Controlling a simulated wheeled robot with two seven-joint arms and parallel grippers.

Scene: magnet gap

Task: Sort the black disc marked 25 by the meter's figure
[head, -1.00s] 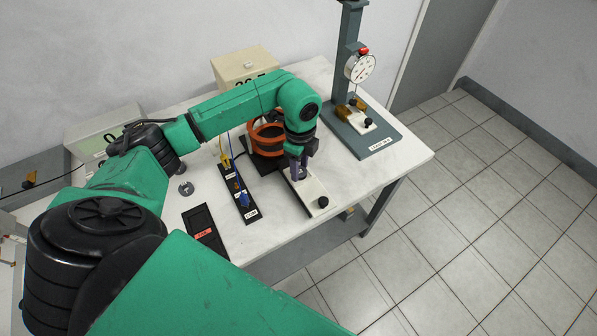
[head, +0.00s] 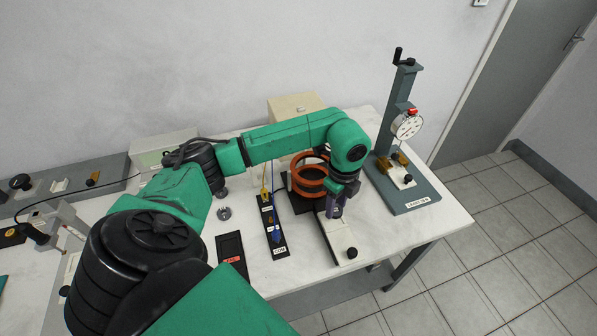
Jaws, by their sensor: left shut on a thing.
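My left gripper (head: 336,207) points down over the white slide strip (head: 343,237), beside the orange coil rings (head: 309,176). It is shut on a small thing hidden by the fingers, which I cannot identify. I cannot make out the black disc marked 25. The beige box (head: 295,104) stands behind my arm, which hides its front and any figure there. A black tray with a red label (head: 231,259) lies in front. My right gripper is not in view.
A black strip with plugs and cables (head: 271,225) lies left of the coils, with a small grey slotted piece (head: 224,213) near it. A dial gauge stand (head: 393,125) is at the right. A pale green box (head: 166,143) stands behind.

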